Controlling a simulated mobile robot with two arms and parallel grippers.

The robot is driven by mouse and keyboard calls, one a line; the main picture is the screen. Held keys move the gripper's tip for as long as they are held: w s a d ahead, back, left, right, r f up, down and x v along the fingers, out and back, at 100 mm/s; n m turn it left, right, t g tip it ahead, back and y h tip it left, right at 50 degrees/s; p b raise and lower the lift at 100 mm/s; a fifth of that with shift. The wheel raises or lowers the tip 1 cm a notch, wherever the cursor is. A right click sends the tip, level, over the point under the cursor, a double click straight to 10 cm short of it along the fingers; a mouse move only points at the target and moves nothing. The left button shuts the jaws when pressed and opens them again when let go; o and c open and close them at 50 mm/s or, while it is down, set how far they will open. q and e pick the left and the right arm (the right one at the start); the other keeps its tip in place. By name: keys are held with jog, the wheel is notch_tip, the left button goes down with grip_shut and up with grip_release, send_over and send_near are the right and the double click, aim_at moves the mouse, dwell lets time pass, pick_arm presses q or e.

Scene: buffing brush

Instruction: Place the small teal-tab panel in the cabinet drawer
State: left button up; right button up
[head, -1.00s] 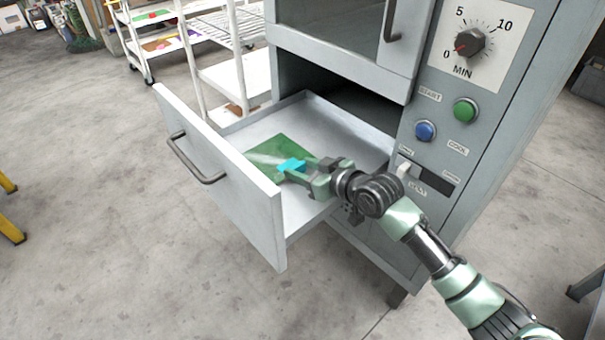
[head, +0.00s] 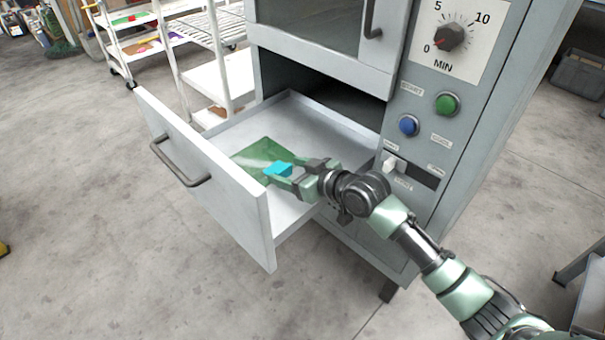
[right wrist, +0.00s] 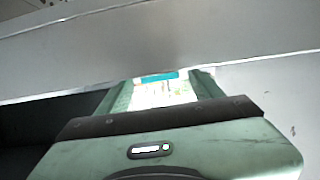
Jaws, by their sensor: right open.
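The small panel (head: 252,158) is a see-through green sheet with a bright teal tab (head: 277,169). It is inside the pulled-out drawer (head: 238,212) of the grey cabinet, with the tab toward my right gripper (head: 292,174). My right gripper is open, its fingertips at the tab, over the drawer. In the right wrist view the teal tab (right wrist: 158,76) shows as a strip between the ends of the fingers (right wrist: 162,82); most of the panel is hidden there. I cannot tell whether the fingers touch the tab. My left gripper is not in view.
The drawer's tall front with its dark handle (head: 182,165) stands left of the panel. The cabinet face right of the drawer carries a dial (head: 450,38), a green button (head: 447,104) and a blue button (head: 408,125).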

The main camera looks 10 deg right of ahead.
pick_arm(q)
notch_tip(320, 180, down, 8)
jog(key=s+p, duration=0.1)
jog(key=p, duration=0.1)
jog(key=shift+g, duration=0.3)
pick_arm(e)
jog(key=v, duration=1.1)
jog(key=shift+s+d+r, duration=0.15)
jog(key=shift+s, duration=0.1)
